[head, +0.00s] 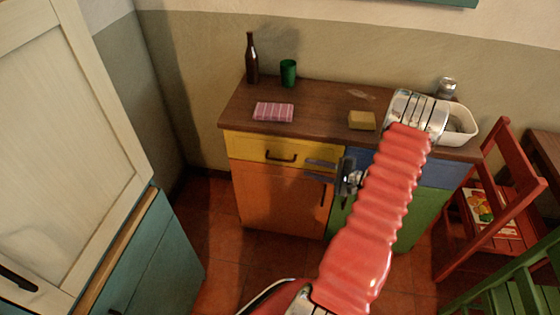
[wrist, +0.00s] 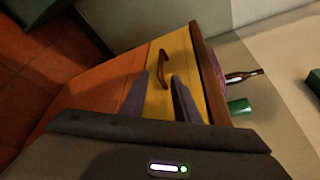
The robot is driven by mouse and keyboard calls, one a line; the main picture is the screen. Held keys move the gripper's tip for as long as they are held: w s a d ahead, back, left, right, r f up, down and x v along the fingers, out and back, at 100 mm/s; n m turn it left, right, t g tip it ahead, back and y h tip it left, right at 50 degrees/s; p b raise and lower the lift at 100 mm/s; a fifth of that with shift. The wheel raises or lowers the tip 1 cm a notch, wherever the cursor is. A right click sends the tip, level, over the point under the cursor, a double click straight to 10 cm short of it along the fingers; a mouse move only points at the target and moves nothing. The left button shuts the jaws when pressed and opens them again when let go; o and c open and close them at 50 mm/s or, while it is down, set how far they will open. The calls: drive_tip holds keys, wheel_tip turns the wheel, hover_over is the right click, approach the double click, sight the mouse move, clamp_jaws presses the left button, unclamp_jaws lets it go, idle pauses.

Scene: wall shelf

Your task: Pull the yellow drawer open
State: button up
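The yellow drawer (head: 270,151) is shut, at the upper left of the wooden-topped cabinet in the head view. It has a dark curved handle (head: 281,158) on its front. In the wrist view the yellow drawer front (wrist: 184,68) appears turned on its side, with the handle (wrist: 163,69) ahead of the fingertips. My gripper (head: 308,170) is in front of the drawer's right part, right of the handle. In the wrist view its two dark fingers (wrist: 158,84) are apart with nothing between them, and they do not appear to touch the handle.
An orange door (head: 275,203) is below the drawer. A bottle (head: 252,60), green cup (head: 288,72), pink cloth (head: 273,112) and yellow sponge (head: 362,120) are on the countertop (head: 322,108). A red chair (head: 508,195) stands right. A teal and white cupboard (head: 150,255) stands left.

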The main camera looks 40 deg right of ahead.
sight(283, 161)
drive_tip(key=shift+a, duration=0.1)
drive_tip(key=x, duration=1.4)
drive_tip(key=shift+s, duration=0.1)
drive_tip(key=shift+c, duration=0.7)
clamp_jaws()
